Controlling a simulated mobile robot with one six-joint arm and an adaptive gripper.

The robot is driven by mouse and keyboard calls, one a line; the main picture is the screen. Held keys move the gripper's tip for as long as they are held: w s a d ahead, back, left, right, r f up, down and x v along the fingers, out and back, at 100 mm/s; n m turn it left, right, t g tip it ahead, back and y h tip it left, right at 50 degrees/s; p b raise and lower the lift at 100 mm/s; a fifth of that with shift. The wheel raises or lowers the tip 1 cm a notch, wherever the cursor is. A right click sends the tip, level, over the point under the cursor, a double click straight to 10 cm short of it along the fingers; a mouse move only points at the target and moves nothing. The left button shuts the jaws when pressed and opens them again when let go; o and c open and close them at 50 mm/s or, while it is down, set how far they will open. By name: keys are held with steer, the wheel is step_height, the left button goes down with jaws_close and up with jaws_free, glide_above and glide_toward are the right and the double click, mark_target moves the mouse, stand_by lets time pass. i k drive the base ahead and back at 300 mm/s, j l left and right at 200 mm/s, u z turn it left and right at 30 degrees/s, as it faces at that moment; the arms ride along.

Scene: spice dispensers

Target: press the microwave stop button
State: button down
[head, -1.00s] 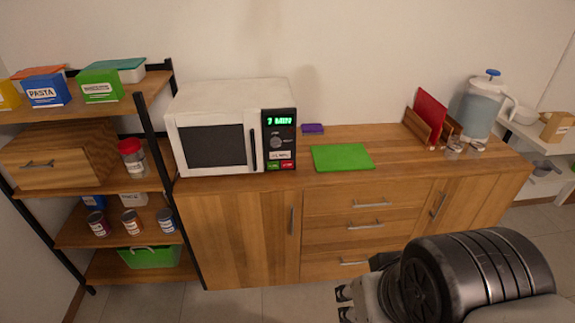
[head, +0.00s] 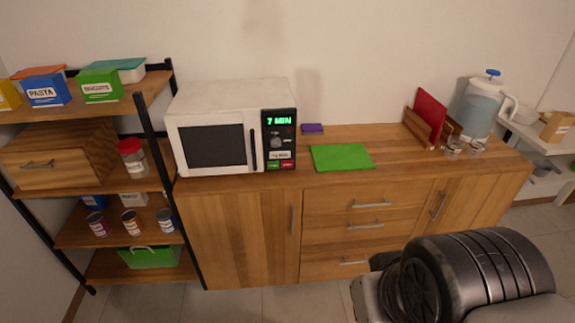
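The white microwave (head: 218,100) stands on the left end of the wooden sideboard with its door shut. Its black control panel (head: 279,140) is on the right of its front and reads "7 MIN" in green. A knob sits below the display. At the bottom of the panel are a green button (head: 272,165) and a red button (head: 288,165) side by side; their lettering is too small to read. My arm shows at the lower right, in front of the sideboard and well away from the microwave. My gripper is out of view.
The wooden sideboard (head: 335,192) has a green board (head: 342,157) and a purple block (head: 312,129) right of the microwave. A red board in a rack, a jug (head: 484,105) and glasses stand farther right. A shelf unit (head: 130,188) with boxes and jars adjoins on the left.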

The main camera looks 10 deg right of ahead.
mark_target(286, 164)
steer(key=i+l, duration=0.75)
steer(key=i+j+u, duration=0.05)
steer(key=i, duration=0.1)
